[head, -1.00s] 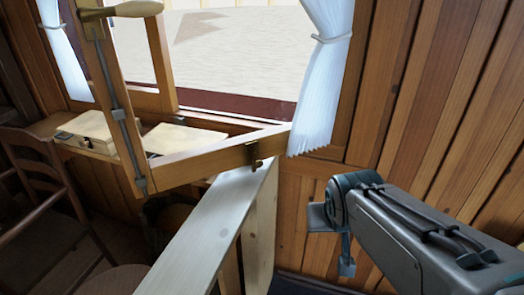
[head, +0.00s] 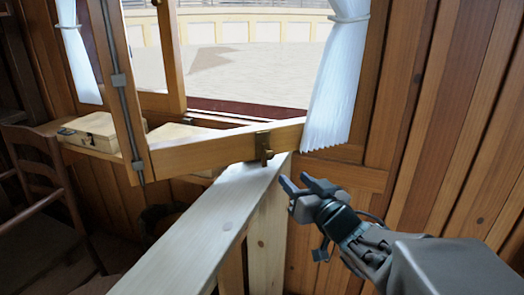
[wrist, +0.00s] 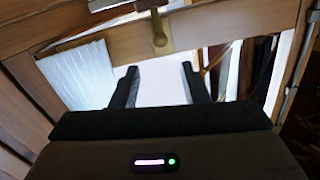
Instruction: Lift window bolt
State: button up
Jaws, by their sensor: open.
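The window bolt (head: 264,147) is a small brass fitting on the lower rail of the open wooden window sash (head: 205,152). A brass bolt with a rounded end also shows near the top middle of the wrist view (wrist: 160,38). My gripper (head: 304,182) is open and empty, to the right of and a little below the bolt in the head view, apart from it. In the wrist view my two dark fingers (wrist: 158,80) point toward the rail, with the bolt beyond and between them.
A pale wooden board (head: 205,230) runs below the sash toward me. A white curtain (head: 335,90) hangs right of the window. A wooden box (head: 95,131) sits on the ledge at left, and a chair (head: 40,200) stands at far left. Plank wall (head: 440,110) is at right.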

aim_at(271, 156)
jog(key=p+x, duration=0.7)
jog(key=x, duration=0.6)
jog(key=shift+w+a, duration=0.1)
jog(key=shift+w, duration=0.3)
